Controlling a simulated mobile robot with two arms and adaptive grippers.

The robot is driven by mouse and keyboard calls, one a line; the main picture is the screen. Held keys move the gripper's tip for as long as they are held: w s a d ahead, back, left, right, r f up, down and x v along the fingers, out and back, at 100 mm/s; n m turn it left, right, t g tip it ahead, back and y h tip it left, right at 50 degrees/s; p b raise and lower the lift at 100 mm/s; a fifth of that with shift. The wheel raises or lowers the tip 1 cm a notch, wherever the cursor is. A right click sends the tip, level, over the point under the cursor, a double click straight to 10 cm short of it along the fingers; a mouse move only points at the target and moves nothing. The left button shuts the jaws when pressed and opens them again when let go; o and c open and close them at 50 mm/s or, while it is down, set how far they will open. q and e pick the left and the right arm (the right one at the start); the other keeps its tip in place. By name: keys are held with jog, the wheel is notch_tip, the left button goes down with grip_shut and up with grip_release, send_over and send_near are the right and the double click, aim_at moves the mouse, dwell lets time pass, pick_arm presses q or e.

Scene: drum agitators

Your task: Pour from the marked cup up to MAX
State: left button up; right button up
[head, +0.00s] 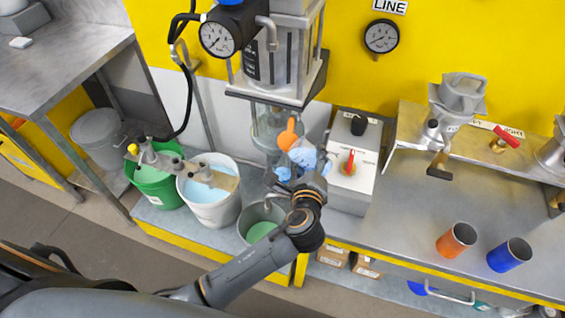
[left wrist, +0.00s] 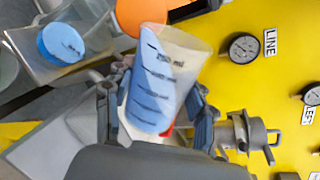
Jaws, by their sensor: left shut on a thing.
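My left gripper (head: 303,172) is shut on the marked cup (head: 303,157), a translucent cup holding blue liquid. In the left wrist view the cup (left wrist: 158,85) shows black graduation lines and "250 ml", and it appears tilted between the two fingers (left wrist: 160,105). The cup is beside a clear vessel (head: 270,125) under the machine. An orange rounded piece (head: 288,134) is next to the cup's rim; it also shows in the left wrist view (left wrist: 138,14). A MAX mark cannot be read. My right gripper is not in view.
A green bucket (head: 153,190), a white bucket (head: 208,207) with pale blue liquid and a metal pot (head: 260,221) stand below. A switch box (head: 352,165) is close on the right. Orange (head: 456,240) and blue (head: 509,254) cups stand on the right bench.

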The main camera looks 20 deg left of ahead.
aim_at(328, 162)
pick_arm(q)
jog(key=shift+f+n+h+b, duration=0.45)
jog(key=shift+n+b, duration=0.65)
jog(key=shift+b, duration=0.6)
dwell(2.8)
notch_tip(328, 162, up, 2)
jog(key=m+y+p, duration=0.1)
jog(key=m+p, duration=0.1)
jog(key=p, duration=0.3)
jog(key=shift+r+m+p, duration=0.15)
jog(key=shift+m+p, duration=0.25)
jog(key=shift+f+y+b, duration=0.25)
jog(key=shift+f+b, duration=0.15)
jog(key=shift+f, duration=0.05)
jog(key=shift+f+m, duration=0.35)
jog(key=shift+m, duration=0.35)
jog(key=shift+d+r+m+t+y+p, duration=0.5)
jog(key=shift+d+m+p, duration=0.35)
jog(key=shift+p, duration=0.25)
jog(key=shift+d+f+m, duration=0.2)
jog(key=shift+f+m, duration=0.2)
jog(key=shift+m, duration=0.15)
jog(key=shift+d+f+m+t+y, duration=0.2)
jog(key=shift+d+m+t+y, duration=0.2)
jog(key=shift+d+m, duration=0.45)
jog(key=shift+r+m, duration=0.3)
jog(key=shift+m, duration=0.25)
jog(key=shift+s+d+r+m+t+p, duration=0.1)
jog(key=shift+d+r+m+t+p, duration=0.1)
jog(key=shift+m+t+p, duration=0.3)
